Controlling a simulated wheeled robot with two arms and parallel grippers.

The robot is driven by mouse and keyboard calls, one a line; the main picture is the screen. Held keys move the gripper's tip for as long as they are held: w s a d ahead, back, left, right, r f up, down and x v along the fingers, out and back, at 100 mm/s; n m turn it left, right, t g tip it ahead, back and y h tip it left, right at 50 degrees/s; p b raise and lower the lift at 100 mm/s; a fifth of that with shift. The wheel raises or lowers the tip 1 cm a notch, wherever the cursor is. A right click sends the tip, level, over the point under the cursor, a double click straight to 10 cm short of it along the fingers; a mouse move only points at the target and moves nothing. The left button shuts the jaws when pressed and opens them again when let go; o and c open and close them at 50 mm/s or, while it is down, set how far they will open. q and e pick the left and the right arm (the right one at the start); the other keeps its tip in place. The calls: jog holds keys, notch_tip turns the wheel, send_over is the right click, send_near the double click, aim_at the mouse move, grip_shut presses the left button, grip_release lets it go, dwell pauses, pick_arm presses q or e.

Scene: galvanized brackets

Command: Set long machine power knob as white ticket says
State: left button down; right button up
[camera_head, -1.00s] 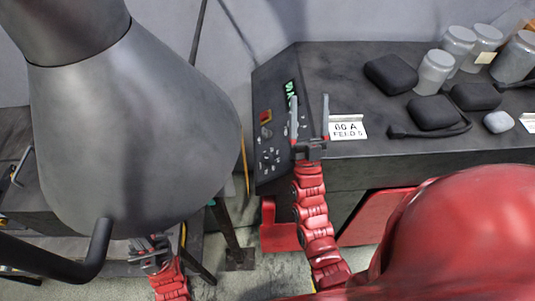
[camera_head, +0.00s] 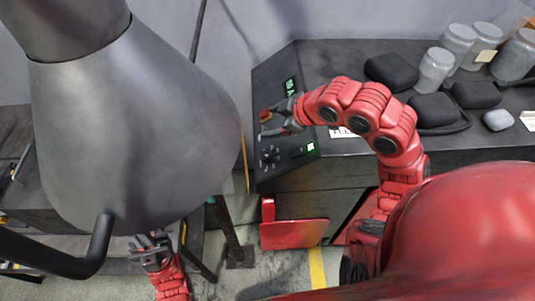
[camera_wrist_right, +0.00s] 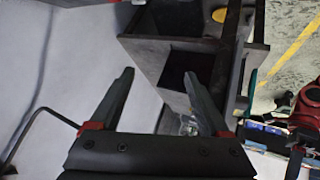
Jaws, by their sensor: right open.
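The long machine (camera_head: 330,60) has a dark sloped panel on its left end. A black knob (camera_head: 270,154) ringed by pale marks sits low on the panel, uncovered. The white ticket (camera_head: 345,133) on the machine top is mostly hidden behind my right arm; earlier it showed a number with "A" and a "FEED" line, too small to read surely. My right gripper (camera_head: 272,120) is open and empty over the panel, above the knob in the picture. Its open fingers (camera_wrist_right: 160,75) also show in the right wrist view. My left gripper (camera_head: 150,250) hangs low at left; its opening is unclear.
A red and yellow button (camera_head: 265,116) is close to my right fingertips. Green displays (camera_head: 291,87) and (camera_head: 311,147) light the panel. A big grey hood (camera_head: 130,130) blocks the left.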

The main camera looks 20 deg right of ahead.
jog(key=n+g+h, duration=0.1)
jog(key=g+h, duration=0.1)
send_near(267, 155)
jog(key=b+x, duration=0.2)
jog(key=x, duration=0.2)
jog(key=shift+s+a, duration=0.15)
jog(key=shift+s, duration=0.05)
jog(key=p+x, duration=0.1)
jog(key=x, duration=0.3)
jog(key=shift+w, duration=0.1)
jog(key=shift+w+f, duration=0.35)
jog(key=shift+f, duration=0.3)
jog(key=shift+c, duration=0.2)
grip_shut()
